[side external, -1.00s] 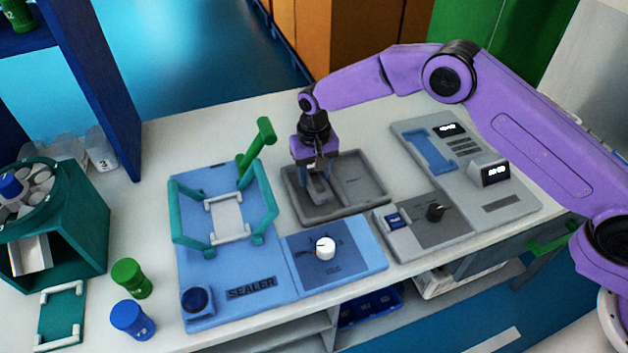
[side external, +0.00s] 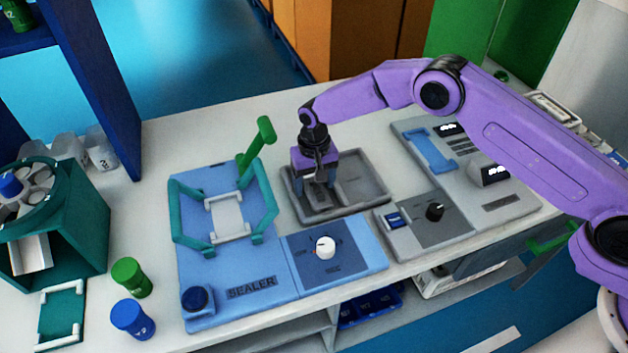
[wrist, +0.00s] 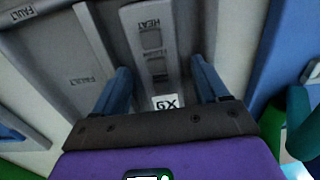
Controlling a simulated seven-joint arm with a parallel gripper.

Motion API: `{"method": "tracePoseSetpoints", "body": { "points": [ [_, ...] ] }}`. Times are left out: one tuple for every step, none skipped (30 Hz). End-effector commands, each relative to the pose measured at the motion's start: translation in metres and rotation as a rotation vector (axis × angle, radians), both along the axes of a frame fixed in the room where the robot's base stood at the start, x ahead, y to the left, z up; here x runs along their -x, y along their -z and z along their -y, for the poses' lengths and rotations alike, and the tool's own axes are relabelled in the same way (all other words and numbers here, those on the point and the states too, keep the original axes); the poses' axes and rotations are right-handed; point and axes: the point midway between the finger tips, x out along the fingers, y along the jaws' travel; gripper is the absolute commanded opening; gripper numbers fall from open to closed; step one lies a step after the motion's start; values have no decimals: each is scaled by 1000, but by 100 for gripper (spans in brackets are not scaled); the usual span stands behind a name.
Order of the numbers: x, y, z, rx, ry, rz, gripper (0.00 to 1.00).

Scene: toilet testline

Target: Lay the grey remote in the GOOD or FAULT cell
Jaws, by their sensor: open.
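The grey remote (wrist: 152,45) lies between my gripper's blue fingers in the wrist view, with a HEAT label and a white tag marked X9. My gripper (side external: 318,187) is open, low over the left cell of the grey two-cell tray (side external: 300,212); its fingers (wrist: 161,75) stand on both sides of the remote, and I cannot tell if they touch it. The remote appears to lie in that left cell, mostly hidden by my gripper in the side view. The other cell (side external: 362,182) is empty and carries FAULT lettering in the wrist view. No GOOD label is readable.
The blue sealer (side external: 235,265) with its teal frame and upright green handle (side external: 257,145) stands left of the tray. A grey panel with a black knob (side external: 435,211) and a grey tester (side external: 500,190) are to the right. Green and blue jars (side external: 132,318) stand front left.

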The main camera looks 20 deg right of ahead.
Motion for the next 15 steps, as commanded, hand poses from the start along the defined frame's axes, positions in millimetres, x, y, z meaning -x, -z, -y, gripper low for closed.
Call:
{"method": "tracePoseSetpoints", "body": {
  "points": [
    [0, -2, 0, 0, 0, 0, 74],
    [0, -3, 0, -1, 0, 1, 74],
    [0, -6, 0, -1, 0, 1, 74],
    [0, -9, 0, -1, 0, 1, 74],
    [-1, -12, 0, -1, 0, 2, 74],
    [-1, -18, 0, -1, 0, 2, 74],
    [0, -23, 0, -1, 0, 2, 74],
    [-1, -28, 0, -2, 0, 3, 74],
    [-1, -36, 0, -2, 0, 4, 74],
    [-1, -43, -1, -2, 0, 3, 74],
    [-1, -49, -1, -2, 0, 4, 74],
    [-1, -57, -1, -2, 0, 4, 74],
    [-1, -63, -1, -2, -1, 3, 74],
    [-1, -69, -1, -2, -1, 3, 74],
    [0, -77, 0, -2, 0, 3, 74]
  ]
}}
